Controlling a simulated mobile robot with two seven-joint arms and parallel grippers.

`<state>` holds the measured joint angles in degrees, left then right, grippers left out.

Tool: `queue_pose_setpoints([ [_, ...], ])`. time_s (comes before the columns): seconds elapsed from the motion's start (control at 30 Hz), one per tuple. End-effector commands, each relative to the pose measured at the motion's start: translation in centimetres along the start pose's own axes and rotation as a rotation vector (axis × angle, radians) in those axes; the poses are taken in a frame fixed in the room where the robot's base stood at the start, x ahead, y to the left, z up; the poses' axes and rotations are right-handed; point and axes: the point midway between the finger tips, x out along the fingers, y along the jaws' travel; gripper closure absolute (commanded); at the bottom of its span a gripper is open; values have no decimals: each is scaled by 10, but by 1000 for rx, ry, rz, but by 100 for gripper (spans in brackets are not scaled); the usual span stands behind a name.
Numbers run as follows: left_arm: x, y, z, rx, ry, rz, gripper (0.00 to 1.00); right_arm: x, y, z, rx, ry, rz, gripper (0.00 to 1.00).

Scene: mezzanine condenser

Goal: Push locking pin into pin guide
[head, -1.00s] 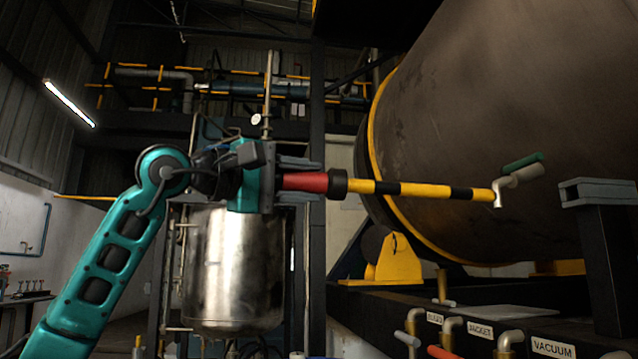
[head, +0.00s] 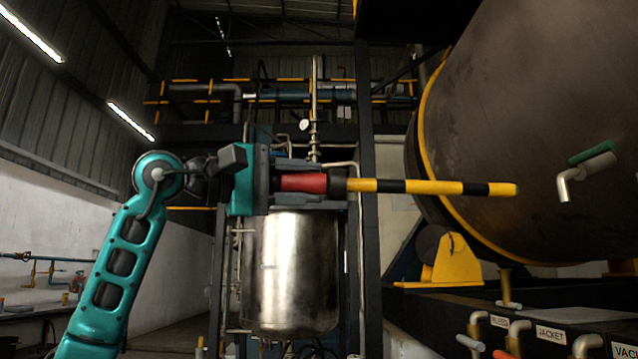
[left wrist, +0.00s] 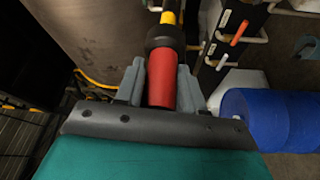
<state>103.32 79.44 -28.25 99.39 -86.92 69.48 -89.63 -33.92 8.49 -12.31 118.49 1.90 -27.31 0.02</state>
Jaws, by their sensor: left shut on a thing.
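The locking pin has a red handle (head: 303,183), a dark collar and a yellow-and-black striped rod (head: 430,187). My left gripper (head: 322,184) is shut on the red handle, and the rod points right, roughly level, with its yellow tip free in the air. In the left wrist view my left gripper (left wrist: 162,85) has the red handle (left wrist: 161,82) between its two grey fingers, with the collar and part of the rod beyond. I cannot make out a pin guide in the current views. My right gripper is not in view.
A tap with a green handle (head: 592,153) sits right of the rod's tip, before a large dark vessel (head: 540,90). A steel tank (head: 292,270) stands behind the gripper. Labelled valves line the lower right. A blue cylinder (left wrist: 268,118) shows in the left wrist view.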

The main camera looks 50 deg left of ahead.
Motion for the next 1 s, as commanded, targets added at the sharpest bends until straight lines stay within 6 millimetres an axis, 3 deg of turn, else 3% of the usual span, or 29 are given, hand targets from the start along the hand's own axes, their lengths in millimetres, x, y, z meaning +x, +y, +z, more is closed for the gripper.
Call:
queue_pose_setpoints([
  [1.0,-80,2,-34,-1,2,7,100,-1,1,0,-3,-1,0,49],
])
